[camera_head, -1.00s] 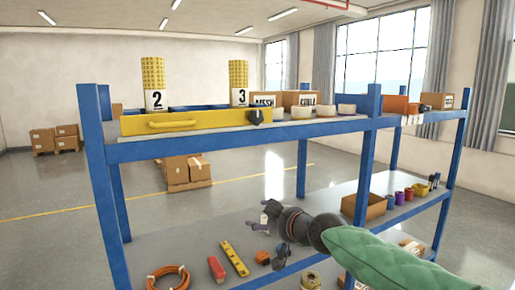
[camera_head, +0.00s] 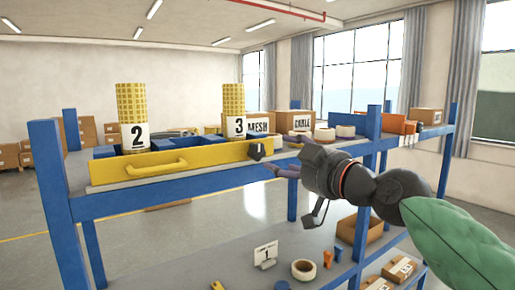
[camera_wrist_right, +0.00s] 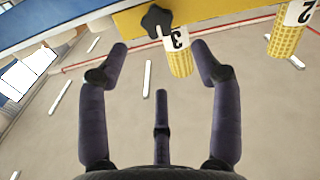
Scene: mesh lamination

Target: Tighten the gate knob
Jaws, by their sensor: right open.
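The gate is a long yellow bar (camera_head: 190,160) with a yellow handle, along the front of the blue rack's top shelf. The dark gate knob (camera_head: 256,150) sits at its right end. In the right wrist view the star-shaped black knob (camera_wrist_right: 156,21) shows ahead, near the top middle. My right gripper (camera_head: 278,158) is just right of the knob in the head view, apart from it. Its fingers are spread and empty, also in the wrist view (camera_wrist_right: 158,50). My left gripper is not in view.
Yellow mesh rolls labelled 2 (camera_head: 132,118) and 3 (camera_head: 235,110) stand behind the gate. A MESH box (camera_head: 261,122) and tape rolls (camera_head: 325,134) stand to the right on the top shelf. A blue post (camera_head: 372,123) rises behind my right arm.

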